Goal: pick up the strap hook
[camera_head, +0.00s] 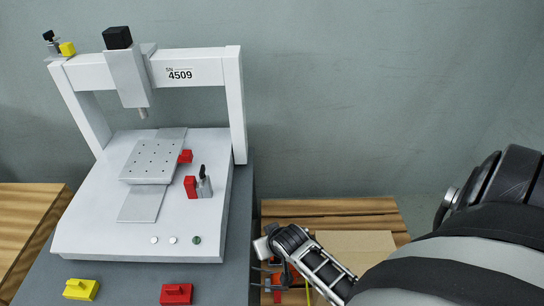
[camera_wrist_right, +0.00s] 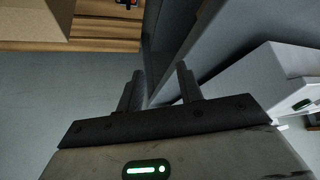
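I cannot single out a strap hook with certainty. A small red and dark item (camera_head: 283,282) lies on the wooden surface, partly hidden by my right arm, and I cannot tell whether it is the hook. In the right wrist view, a small dark item with a bit of orange (camera_wrist_right: 128,3) is cut off by the top edge. My right gripper (camera_wrist_right: 160,80) is open, with nothing between its two dark fingers. In the head view my right gripper (camera_head: 263,270) is near the red item, partly hidden. My left gripper is in neither view.
A white gantry machine (camera_head: 240,110) stands on a grey table (camera_head: 125,290). A yellow block (camera_head: 81,290) and a red block (camera_head: 176,294) lie at its front. A cardboard box (camera_head: 362,245) stands on the slatted wood (camera_head: 330,208) to the right.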

